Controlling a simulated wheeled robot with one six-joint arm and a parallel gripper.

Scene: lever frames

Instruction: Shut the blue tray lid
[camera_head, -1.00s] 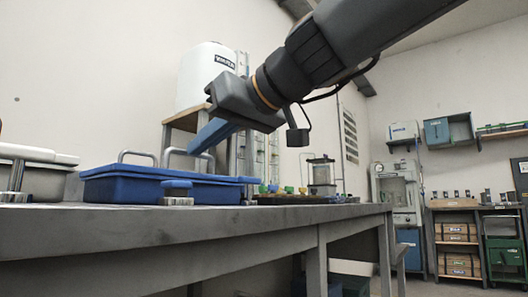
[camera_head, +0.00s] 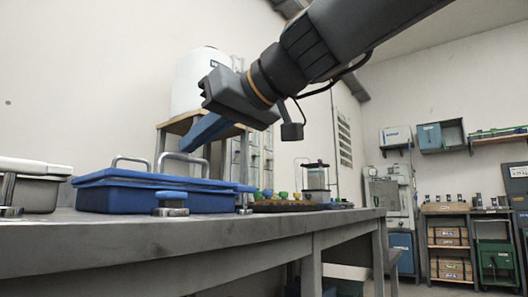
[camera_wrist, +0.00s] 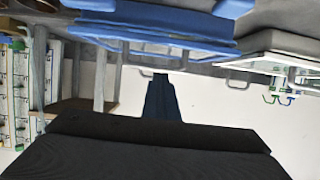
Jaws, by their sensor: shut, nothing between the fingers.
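The blue tray (camera_head: 140,200) stands on the grey workbench, with its blue lid (camera_head: 130,179) lying over it. The lid looks close to level; I cannot tell whether it is fully seated. Wire handles (camera_head: 183,156) rise at the tray. In the wrist view, which is upside down, the tray (camera_wrist: 150,35) shows at the top. My gripper (camera_head: 189,147) has its blue fingers together and empty, pointing down to the left above the lid. In the head view the tips overlap the handle area; I cannot tell whether they touch. The fingers also show in the wrist view (camera_wrist: 160,85).
A white-lidded grey tray (camera_head: 35,180) stands left of the blue one. A blue-topped knob (camera_head: 171,197) sits at the bench's front edge. A dark tray with small coloured items (camera_head: 290,205) lies to the right. A white tank (camera_head: 197,85) stands behind.

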